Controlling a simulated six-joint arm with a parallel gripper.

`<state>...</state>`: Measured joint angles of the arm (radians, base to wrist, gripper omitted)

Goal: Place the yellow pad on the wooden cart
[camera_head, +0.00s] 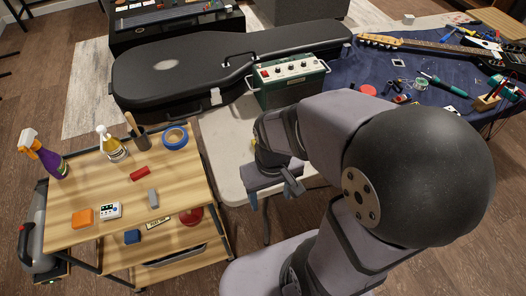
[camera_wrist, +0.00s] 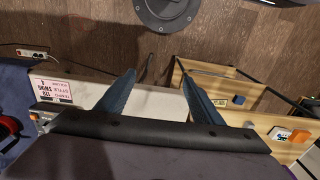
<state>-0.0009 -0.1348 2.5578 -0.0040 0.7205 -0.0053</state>
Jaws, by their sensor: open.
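The wooden cart (camera_head: 105,185) stands at the left in the head view, with several items on its top and a lower shelf. It also shows at the right in the wrist view (camera_wrist: 264,122). I cannot make out the yellow pad for sure. A small yellow patch (camera_head: 254,143) shows beside my arm in the head view, mostly hidden, and I cannot tell what it is. My gripper (camera_wrist: 157,82) is open, with nothing visible between its fingers. In the head view it is over the front of the white table, right of the cart.
An orange block (camera_head: 82,217), a white device (camera_head: 109,210), a red block (camera_head: 139,173), a grey block (camera_head: 153,196), blue tape (camera_head: 175,138) and spray bottles occupy the cart top. A green amplifier (camera_head: 290,80) and black guitar case (camera_head: 180,70) stand behind. The cart's middle has bare wood.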

